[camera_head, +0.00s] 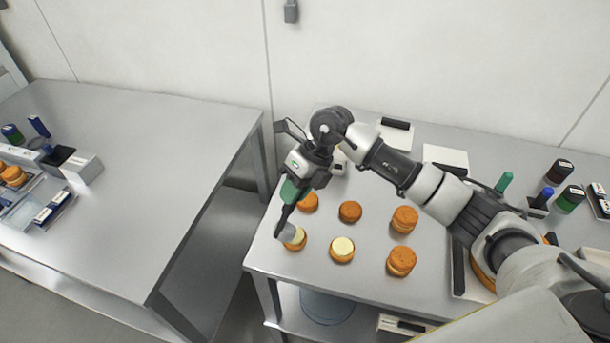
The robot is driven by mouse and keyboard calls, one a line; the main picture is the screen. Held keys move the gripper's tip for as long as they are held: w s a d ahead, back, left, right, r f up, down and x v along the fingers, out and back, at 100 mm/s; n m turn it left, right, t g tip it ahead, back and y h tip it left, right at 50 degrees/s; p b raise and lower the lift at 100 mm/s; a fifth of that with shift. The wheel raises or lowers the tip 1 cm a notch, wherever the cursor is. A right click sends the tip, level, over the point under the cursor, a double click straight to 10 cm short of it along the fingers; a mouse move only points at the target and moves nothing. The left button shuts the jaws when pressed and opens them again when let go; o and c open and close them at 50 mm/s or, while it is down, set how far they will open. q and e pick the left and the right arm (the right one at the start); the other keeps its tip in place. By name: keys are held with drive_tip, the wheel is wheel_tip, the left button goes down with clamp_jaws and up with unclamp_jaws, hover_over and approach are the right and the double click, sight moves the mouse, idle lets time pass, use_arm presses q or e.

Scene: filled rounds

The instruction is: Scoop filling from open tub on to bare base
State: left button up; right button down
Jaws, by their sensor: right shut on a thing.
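My right gripper (297,178) is shut on a green-handled scoop (290,192), which points down. The scoop's grey head is over the front-left round (297,246), which shows pale filling; I cannot tell whether they touch. Beside it, another round (342,256) carries pale filling on top. Behind them, two orange-brown rounds, one at the left (308,203) and one in the middle (350,211), show no pale top. Two taller rounds, back (404,219) and front (401,261), look stacked. I cannot make out which container is the open tub. My left gripper is out of view.
Closed-looking jars with dark lids, one green (570,199) and one dark (559,171), stand at the right of the table (325,268). A green handle (504,182) stands up nearby. A separate table (150,150) at left holds trays and is mostly clear.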

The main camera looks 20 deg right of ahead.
drive_tip(key=a+h, duration=0.1)
drive_tip(key=s+a+r+t+h+p, duration=0.1)
drive_tip(key=s+a+r+h+p, duration=0.1)
drive_tip(key=a, duration=0.1)
drive_tip(key=shift+a+r+t+h, duration=0.1)
drive_tip(key=shift+r+t+h, duration=0.1)
drive_tip(key=shift+t+h, duration=0.2)
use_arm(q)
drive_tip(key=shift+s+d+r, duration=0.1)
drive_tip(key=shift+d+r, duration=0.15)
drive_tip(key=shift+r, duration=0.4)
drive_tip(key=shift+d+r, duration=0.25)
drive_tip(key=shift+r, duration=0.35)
use_arm(e)
drive_tip(key=shift+s+a+r+t+h, duration=0.15)
drive_tip(key=shift+a+h, duration=0.15)
drive_tip(key=shift+h, duration=0.1)
drive_tip(key=shift+s+a+r+t+h, duration=0.15)
drive_tip(key=shift+a+h, duration=0.1)
drive_tip(key=shift+h, duration=0.15)
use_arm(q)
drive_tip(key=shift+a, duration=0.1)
